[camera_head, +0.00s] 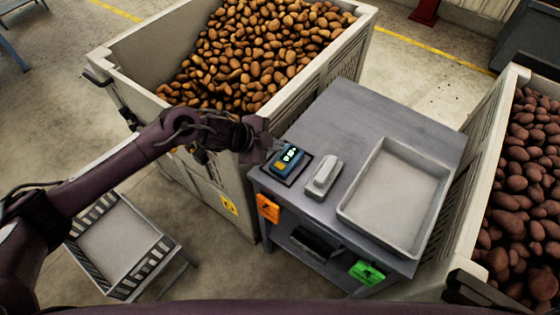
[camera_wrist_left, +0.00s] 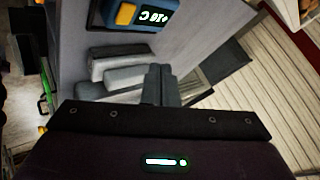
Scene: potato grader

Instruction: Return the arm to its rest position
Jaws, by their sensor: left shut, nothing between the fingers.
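My left gripper (camera_head: 276,146) reaches in from the left in the head view, over the left edge of the grey table (camera_head: 385,119). Its fingers are shut with nothing between them; the shut fingers (camera_wrist_left: 160,84) also show in the left wrist view. Just beside the fingertips in the head view is a blue device (camera_head: 290,158) with a lit display and an orange patch, on a dark pad. The device also shows at the top of the left wrist view (camera_wrist_left: 142,14). I cannot tell whether the fingers touch it. My right gripper is not in view.
A pale grey block (camera_head: 323,176) and a shallow grey tray (camera_head: 385,228) stand on the table. Potato-filled crates stand behind it (camera_head: 128,62) and at right (camera_head: 478,205). Orange (camera_head: 268,208) and green (camera_head: 367,273) tags hang in front.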

